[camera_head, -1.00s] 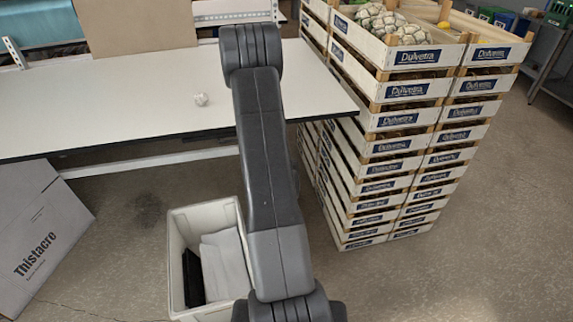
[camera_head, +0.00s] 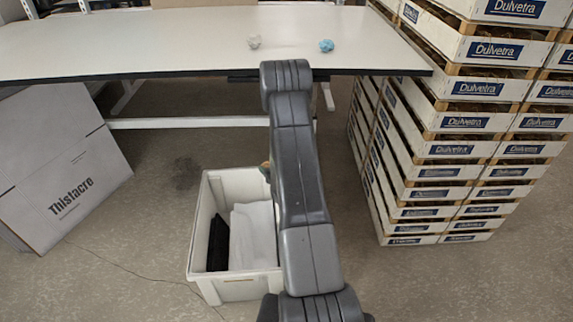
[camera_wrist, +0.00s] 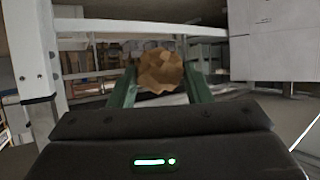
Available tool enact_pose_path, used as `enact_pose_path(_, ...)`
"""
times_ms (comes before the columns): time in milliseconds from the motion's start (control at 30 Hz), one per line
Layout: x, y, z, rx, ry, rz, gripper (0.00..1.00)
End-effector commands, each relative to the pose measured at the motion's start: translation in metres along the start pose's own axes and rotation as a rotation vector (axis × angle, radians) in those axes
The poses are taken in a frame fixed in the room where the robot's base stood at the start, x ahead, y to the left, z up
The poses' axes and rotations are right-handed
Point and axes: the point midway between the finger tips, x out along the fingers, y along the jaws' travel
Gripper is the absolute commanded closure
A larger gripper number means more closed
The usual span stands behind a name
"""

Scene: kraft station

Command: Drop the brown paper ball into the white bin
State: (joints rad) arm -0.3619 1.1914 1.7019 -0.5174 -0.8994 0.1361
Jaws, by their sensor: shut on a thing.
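The brown paper ball (camera_wrist: 161,72) is crumpled and sits between the green fingers of my gripper (camera_wrist: 160,88) in the wrist view. The gripper is shut on it. In the head view my arm hides most of the gripper, and a small brown bit of the ball (camera_head: 265,167) shows beside the arm, near the bin's far right rim. The white bin (camera_head: 234,288) stands on the floor left of my arm. It holds something white and something black. I cannot tell whether the ball is over the bin's opening.
A white table (camera_head: 150,45) spans the back, with a white paper ball (camera_head: 254,42) and a blue paper ball (camera_head: 326,45) on it. Stacked Dulvetra crates (camera_head: 440,150) stand at the right.

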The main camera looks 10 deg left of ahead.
Motion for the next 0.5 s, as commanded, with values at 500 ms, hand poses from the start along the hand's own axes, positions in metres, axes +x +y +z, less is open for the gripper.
enact_pose_path(500, 0.106, -0.086, 0.120, -0.143, 0.000, -0.298, 0.77)
